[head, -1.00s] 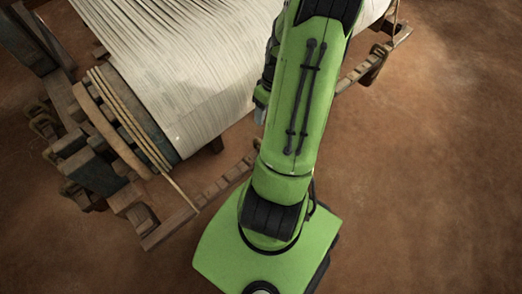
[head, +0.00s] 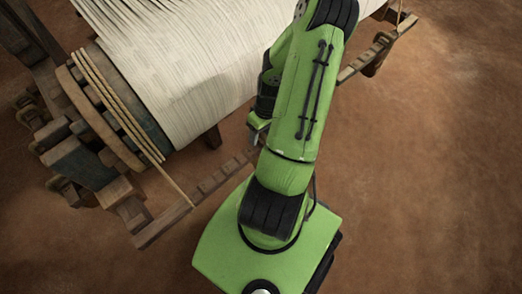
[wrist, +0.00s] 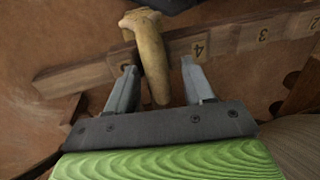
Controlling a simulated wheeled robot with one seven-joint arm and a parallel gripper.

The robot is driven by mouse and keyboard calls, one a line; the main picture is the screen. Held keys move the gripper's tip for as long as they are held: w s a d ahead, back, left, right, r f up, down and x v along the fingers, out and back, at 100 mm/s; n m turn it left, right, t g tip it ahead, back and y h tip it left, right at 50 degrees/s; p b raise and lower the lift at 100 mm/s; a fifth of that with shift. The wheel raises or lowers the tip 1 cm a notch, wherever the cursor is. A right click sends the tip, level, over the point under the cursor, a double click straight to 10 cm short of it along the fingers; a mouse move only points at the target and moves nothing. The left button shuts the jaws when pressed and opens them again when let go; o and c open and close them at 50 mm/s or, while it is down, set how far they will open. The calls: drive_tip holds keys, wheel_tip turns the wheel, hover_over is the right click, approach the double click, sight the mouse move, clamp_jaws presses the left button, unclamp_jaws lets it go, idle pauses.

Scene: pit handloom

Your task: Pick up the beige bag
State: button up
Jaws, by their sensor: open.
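In the wrist view, a tan, elongated thing with a wider, knob-like top (wrist: 152,60) lies between my fingers, across a wooden bar. It may be the beige bag; its smooth shape looks more like a wooden handle, and I cannot tell. My gripper (wrist: 159,68) is open, with one finger on each side of it and a visible gap on both sides. In the head view, part of my gripper (head: 256,128) shows beside my green arm, near the loom's edge. No bag can be made out in the head view.
The wooden bar with numbers (wrist: 220,42) runs behind my fingers. The loom (head: 130,128) with its white cloth (head: 190,70) fills the upper left of the head view. A notched rail (head: 205,185) runs along its near side. Brown floor (head: 440,180) is clear on the right.

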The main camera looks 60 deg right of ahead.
clamp_jaws()
drive_tip(key=shift+r, duration=0.1)
idle(1.2)
